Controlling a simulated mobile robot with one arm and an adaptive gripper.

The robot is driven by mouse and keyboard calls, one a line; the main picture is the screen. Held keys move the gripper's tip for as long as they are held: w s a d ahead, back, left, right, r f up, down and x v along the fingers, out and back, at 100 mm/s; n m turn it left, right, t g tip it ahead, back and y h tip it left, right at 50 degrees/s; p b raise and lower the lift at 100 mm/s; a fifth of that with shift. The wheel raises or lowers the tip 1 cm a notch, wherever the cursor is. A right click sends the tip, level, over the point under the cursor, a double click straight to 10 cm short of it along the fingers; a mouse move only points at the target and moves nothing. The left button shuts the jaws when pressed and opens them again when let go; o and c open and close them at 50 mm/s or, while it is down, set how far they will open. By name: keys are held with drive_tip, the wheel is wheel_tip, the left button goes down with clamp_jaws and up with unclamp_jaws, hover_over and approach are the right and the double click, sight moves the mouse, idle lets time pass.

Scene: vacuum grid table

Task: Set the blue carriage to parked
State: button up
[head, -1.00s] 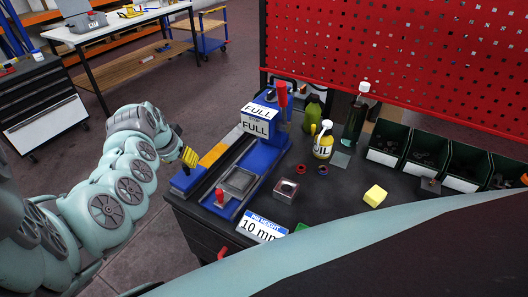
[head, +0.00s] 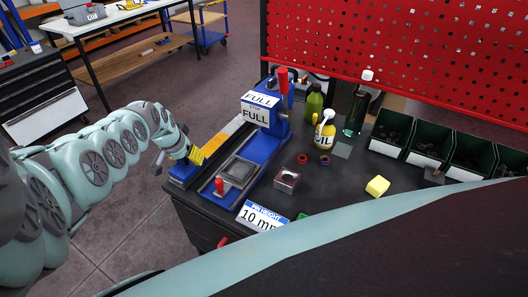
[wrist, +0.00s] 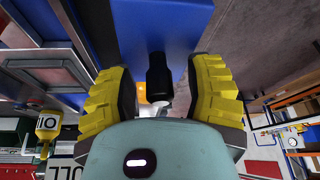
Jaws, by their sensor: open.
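A blue block (head: 180,173), which looks like the carriage, sits at the near end of a narrow track (head: 218,139) with yellow and grey parts, left of a larger blue fixture. In the wrist view a blue body (wrist: 160,25) fills the top middle, with a black knob (wrist: 159,72) with a pale tip standing out from it. My gripper (head: 196,155) is open just above the block. In the wrist view its two yellow ribbed fingers (wrist: 160,95) stand on either side of the knob, with gaps showing. Whether the carriage is at a stop is too small to tell.
The blue fixture (head: 262,145) beside it has FULL labels, a tall red handle (head: 282,82) and a short red knob (head: 222,186). A metal block (head: 287,180), yellow cube (head: 377,186), bottles and green bins (head: 428,142) stand farther right. Left of the table is open floor.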

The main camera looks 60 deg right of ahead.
idle(0.3)
clamp_jaws()
idle(0.3)
